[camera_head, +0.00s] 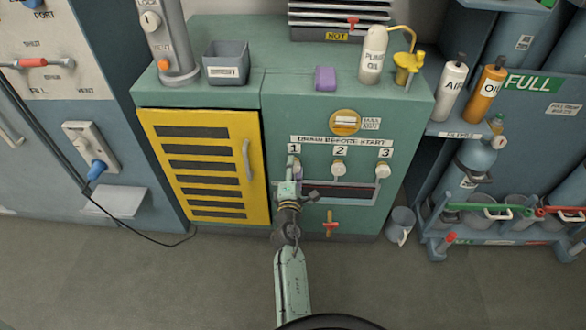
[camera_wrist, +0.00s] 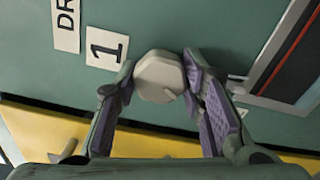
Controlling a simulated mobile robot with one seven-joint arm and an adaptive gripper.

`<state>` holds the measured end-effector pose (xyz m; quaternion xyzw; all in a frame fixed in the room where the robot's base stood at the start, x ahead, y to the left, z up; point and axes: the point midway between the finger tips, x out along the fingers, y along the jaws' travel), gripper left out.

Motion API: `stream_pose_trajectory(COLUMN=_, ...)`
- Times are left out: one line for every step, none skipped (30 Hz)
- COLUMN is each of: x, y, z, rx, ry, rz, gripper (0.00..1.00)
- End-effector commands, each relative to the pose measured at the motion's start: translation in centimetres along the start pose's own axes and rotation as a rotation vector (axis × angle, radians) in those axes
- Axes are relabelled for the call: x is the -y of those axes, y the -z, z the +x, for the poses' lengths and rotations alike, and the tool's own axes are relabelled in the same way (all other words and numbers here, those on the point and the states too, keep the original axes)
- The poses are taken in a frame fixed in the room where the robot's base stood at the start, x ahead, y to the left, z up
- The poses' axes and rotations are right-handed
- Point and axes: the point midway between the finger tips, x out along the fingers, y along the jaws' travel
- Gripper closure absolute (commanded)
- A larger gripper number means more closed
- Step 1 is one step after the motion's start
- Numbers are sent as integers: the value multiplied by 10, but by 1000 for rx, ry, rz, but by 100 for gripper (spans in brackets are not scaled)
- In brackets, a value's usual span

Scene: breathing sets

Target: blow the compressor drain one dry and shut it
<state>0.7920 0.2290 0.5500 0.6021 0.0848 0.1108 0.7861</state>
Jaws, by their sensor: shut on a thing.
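The compressor is a green cabinet (camera_head: 280,90) with a row of three drains under a "DRAIN BEFORE START" label. Drain one sits under the label "1" (camera_head: 294,149); in the head view my gripper (camera_head: 294,172) mostly covers its knob. In the wrist view the pale, rounded drain one knob (camera_wrist: 158,78) sits between the purple-padded fingers of my gripper (camera_wrist: 160,70), which is shut on it. The knobs of drain two (camera_head: 339,168) and drain three (camera_head: 382,170) show to the right. I cannot tell whether drain one is open or shut.
A dark glass strip with a red line (camera_head: 352,194) lies below the drains, and a red-orange handle (camera_head: 330,225) lower down. A yellow louvred door (camera_head: 205,165) is left of my arm. A grey bucket (camera_head: 400,225) stands on the floor at right. The front floor is clear.

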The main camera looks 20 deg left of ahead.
Motion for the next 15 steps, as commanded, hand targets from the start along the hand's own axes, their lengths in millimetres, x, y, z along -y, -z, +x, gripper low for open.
stream_pose_trajectory(x=-2, y=-1, z=1, rx=1, ry=-4, rz=0, gripper=92)
stream_pose_trajectory(x=-2, y=-1, z=1, rx=1, ry=-4, rz=0, gripper=92)
stream_pose_trajectory(x=-2, y=-1, z=1, rx=1, ry=-4, rz=0, gripper=92)
stream_pose_trajectory(x=-2, y=-1, z=1, rx=1, ry=-4, rz=0, gripper=92)
stream_pose_trajectory(x=-2, y=-1, z=1, rx=1, ry=-4, rz=1, gripper=92)
stream_pose_trajectory(x=-2, y=-1, z=1, rx=1, ry=-4, rz=1, gripper=92)
stream_pose_trajectory(x=-2, y=-1, z=1, rx=1, ry=-4, rz=1, gripper=92)
stream_pose_trajectory(x=-2, y=-1, z=1, rx=1, ry=-4, rz=1, gripper=62)
stream_pose_trajectory(x=-2, y=-1, z=1, rx=1, ry=-4, rz=1, gripper=59)
stream_pose_trajectory(x=-2, y=-1, z=1, rx=1, ry=-4, rz=1, gripper=57)
stream_pose_trajectory(x=-2, y=-1, z=1, rx=1, ry=-4, rz=1, gripper=55)
stream_pose_trajectory(x=-2, y=-1, z=1, rx=1, ry=-3, rz=1, gripper=52)
stream_pose_trajectory(x=-2, y=0, z=1, rx=1, ry=-3, rz=1, gripper=50)
stream_pose_trajectory(x=-2, y=0, z=1, rx=1, ry=-2, rz=1, gripper=48)
stream_pose_trajectory(x=-1, y=0, z=1, rx=0, ry=-2, rz=2, gripper=46)
